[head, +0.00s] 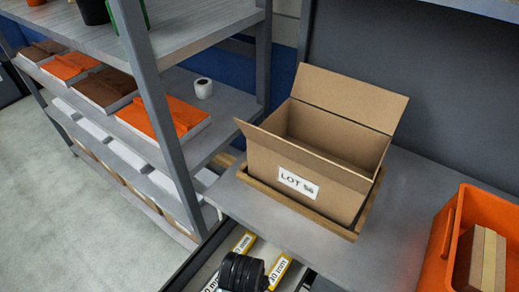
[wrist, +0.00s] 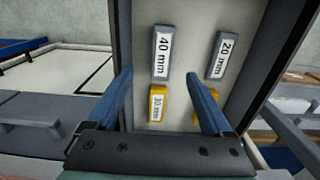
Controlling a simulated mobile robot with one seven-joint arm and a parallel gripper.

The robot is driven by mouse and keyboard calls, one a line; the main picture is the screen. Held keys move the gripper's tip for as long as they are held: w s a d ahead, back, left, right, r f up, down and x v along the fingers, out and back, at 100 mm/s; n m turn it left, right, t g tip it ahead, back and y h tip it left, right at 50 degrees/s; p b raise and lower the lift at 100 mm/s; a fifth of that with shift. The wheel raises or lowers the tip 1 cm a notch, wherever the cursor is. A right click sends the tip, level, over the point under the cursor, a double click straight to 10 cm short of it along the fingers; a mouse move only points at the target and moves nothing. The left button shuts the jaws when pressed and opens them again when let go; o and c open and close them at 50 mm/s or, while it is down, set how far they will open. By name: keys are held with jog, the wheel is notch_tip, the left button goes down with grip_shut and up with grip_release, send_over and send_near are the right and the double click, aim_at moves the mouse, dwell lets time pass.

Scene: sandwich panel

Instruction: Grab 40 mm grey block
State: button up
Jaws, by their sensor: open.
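In the head view, the dark end of my arm (head: 242,271) is at the bottom edge, and I cannot make out the grey block there.
A grey 20 mm block (wrist: 222,55) sits to the right. A yellow block (wrist: 157,104) is between the fingers; another (wrist: 206,96) is partly hidden behind the right finger. A cardboard box (head: 310,165) and an orange bin (head: 450,225) stand on the grey table (head: 400,205).

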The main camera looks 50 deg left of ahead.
notch_tip(320, 180, down, 7)
jog(key=shift+s+r+b, duration=0.1)
jog(key=shift+s+b, duration=0.05)
jog(key=shift+b, duration=0.2)
jog(key=shift+w+a+f+b, duration=0.15)
jog(key=shift+w+f, duration=0.05)
jog(key=shift+f, duration=1.2)
jog(key=shift+w+a+f+b, duration=0.15)
jog(key=shift+f, duration=1.25)
jog(key=shift+c, duration=0.2)
grip_shut()
